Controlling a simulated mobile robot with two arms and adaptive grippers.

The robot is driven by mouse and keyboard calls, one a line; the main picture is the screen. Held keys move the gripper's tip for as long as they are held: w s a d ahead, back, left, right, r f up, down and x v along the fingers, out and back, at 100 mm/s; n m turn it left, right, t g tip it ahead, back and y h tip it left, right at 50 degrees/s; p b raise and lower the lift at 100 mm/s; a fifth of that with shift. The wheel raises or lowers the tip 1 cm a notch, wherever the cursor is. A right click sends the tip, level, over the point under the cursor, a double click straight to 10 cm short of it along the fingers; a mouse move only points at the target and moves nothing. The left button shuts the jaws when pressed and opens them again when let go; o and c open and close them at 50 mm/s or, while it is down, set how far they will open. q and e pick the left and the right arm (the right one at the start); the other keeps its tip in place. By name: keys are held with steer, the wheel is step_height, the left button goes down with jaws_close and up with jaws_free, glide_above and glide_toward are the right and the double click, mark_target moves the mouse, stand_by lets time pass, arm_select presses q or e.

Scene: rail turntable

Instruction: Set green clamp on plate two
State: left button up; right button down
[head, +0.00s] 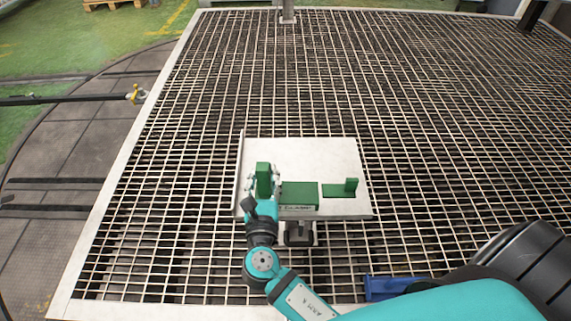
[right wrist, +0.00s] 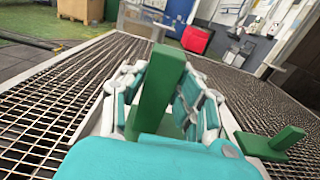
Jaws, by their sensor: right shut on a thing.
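My right gripper (head: 262,186) is shut on a green clamp (head: 263,171), a tall upright piece. It is over the left part of a pale plate (head: 320,150) with a raised left edge. In the right wrist view the clamp (right wrist: 160,88) stands between the fingers (right wrist: 158,105). I cannot tell whether its base touches the plate. A flat green block (head: 299,191) is just right of the gripper. Further right is an L-shaped green clamp (head: 338,191), which also shows in the right wrist view (right wrist: 272,145). I see no number marking plate two. My left gripper is out of view.
The plate is on a wide metal grating (head: 420,120) with a pale border. A dark support (head: 299,234) shows at the plate's front edge. A blue object (head: 395,286) is at the front right. The back of the plate is bare.

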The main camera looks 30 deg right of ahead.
glide_above(287, 184)
steer(key=w, duration=0.4)
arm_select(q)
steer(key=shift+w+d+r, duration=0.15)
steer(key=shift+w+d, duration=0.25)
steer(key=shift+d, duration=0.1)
arm_select(e)
steer(key=shift+d+f, duration=0.2)
steer(key=shift+f, duration=0.85)
steer(key=shift+d+f, duration=0.2)
steer(key=shift+f, duration=0.8)
steer(key=c, duration=1)
jaws_free()
steer(key=shift+f, duration=0.15)
steer(key=shift+c, duration=0.2)
